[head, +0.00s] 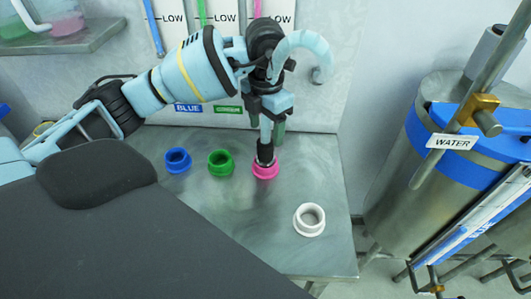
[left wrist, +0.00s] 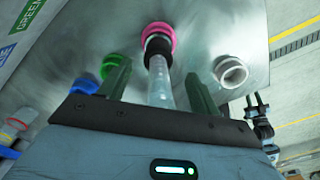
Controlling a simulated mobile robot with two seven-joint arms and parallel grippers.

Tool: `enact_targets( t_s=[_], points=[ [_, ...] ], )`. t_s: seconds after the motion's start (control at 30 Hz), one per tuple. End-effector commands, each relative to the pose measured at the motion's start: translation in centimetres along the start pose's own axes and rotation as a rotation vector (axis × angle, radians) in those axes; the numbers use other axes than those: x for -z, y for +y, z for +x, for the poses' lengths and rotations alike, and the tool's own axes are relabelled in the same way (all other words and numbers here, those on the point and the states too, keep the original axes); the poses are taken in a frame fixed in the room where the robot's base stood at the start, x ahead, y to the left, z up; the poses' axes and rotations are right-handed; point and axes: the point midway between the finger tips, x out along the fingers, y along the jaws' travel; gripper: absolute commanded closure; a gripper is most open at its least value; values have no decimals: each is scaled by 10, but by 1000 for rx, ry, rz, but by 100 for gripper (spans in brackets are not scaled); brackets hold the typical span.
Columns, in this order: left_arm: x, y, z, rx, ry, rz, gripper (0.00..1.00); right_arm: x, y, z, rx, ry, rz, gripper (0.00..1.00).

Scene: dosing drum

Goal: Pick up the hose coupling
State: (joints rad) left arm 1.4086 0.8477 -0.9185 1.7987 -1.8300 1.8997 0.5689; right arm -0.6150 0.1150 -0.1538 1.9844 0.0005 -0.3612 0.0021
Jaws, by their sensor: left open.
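The hose coupling (head: 265,152) stands upright at the pink ring (head: 265,171) on the metal table, its dark collar at the ring. A pale blue curved hose (head: 305,40) arches above it beside my arm. In the left wrist view the coupling's dark collar (left wrist: 158,47) and pale tube run between my fingers to the pink ring (left wrist: 160,32). My left gripper (head: 271,128) points down over the coupling. In the left wrist view it (left wrist: 158,82) is open, with one finger on each side of the tube and visible gaps.
A blue ring (head: 178,160) and a green ring (head: 221,162) stand left of the pink one. A white ring (head: 309,220) stands nearer the table's right edge. A metal drum labelled WATER (head: 455,142) is at the right. A wall panel with LOW labels stands behind.

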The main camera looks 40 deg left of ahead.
Motion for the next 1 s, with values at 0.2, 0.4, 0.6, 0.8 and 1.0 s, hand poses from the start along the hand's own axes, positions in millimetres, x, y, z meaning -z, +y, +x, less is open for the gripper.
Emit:
enact_targets(
  t_s=[0.2,0.4,0.6,0.8,1.0],
  points=[
    [0,3,23,1,2,-1,37,8,1,0,-1,15,-2,64],
    [0,3,47,1,1,1,37,14,1,0,-2,26,-2,64],
    [0,3,52,0,-1,1,37,15,1,0,-3,29,-2,64],
    [-1,3,51,1,-1,1,49,15,1,0,-3,29,-1,64],
    [-1,3,51,1,-1,1,75,15,1,1,-3,28,1,64]
  ],
)
